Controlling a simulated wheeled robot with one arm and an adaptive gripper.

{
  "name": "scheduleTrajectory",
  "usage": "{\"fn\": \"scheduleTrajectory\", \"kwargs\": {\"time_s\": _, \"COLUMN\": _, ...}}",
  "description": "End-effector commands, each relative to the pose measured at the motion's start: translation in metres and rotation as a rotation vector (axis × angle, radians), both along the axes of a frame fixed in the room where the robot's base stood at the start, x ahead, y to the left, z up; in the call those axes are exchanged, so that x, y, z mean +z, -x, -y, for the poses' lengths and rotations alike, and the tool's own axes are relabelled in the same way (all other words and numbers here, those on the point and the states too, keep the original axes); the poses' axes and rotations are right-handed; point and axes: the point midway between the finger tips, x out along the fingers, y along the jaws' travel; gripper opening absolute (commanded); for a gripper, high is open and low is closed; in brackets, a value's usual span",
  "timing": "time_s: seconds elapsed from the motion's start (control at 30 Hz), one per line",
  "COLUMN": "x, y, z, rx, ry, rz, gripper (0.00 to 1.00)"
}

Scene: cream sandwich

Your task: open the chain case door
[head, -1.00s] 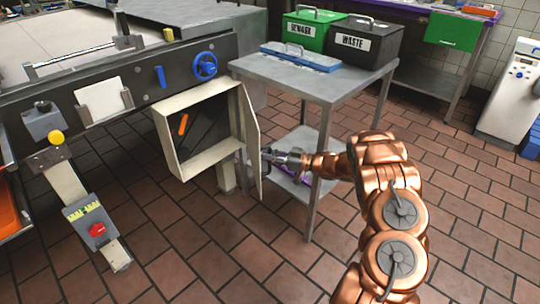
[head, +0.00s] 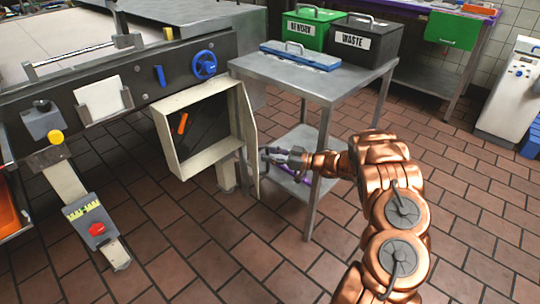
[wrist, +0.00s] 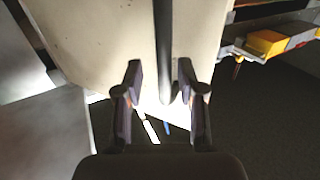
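The chain case (head: 168,130) is a cream box under the machine's dark panel. Its door (head: 251,135) stands open, swung out to the right and seen nearly edge-on. Inside are a dark back and an orange part (head: 183,123). My gripper (head: 266,157) is at the outer face of the door, low down. In the wrist view the cream door (wrist: 100,45) fills the upper part, with a dark bar handle (wrist: 163,45) on it. My gripper (wrist: 160,80) is open there, its fingers apart on either side of the handle, with gaps visible. Contact is not visible.
A grey metal table (head: 310,82) stands just right of the door, with a blue-lidded box (head: 300,57), a green bin (head: 310,30) and a black waste bin (head: 362,42) on it. My forearm passes by its front leg (head: 318,185). Brick floor in front is clear.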

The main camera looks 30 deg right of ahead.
Motion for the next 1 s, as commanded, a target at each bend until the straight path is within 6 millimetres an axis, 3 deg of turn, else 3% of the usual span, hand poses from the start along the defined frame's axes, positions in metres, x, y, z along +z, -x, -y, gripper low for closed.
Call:
{"fn": "scheduleTrajectory", "kwargs": {"time_s": 0.23, "x": 0.0, "y": 0.009, "z": 0.011, "rx": -0.004, "ry": 0.001, "rz": 0.001, "gripper": 0.39}}
{"fn": "scheduleTrajectory", "kwargs": {"time_s": 0.7, "x": 0.0, "y": 0.067, "z": 0.071, "rx": -0.002, "ry": -0.001, "rz": 0.001, "gripper": 0.39}}
{"fn": "scheduleTrajectory", "kwargs": {"time_s": 1.0, "x": -0.001, "y": 0.083, "z": 0.087, "rx": -0.001, "ry": -0.001, "rz": -0.001, "gripper": 0.39}}
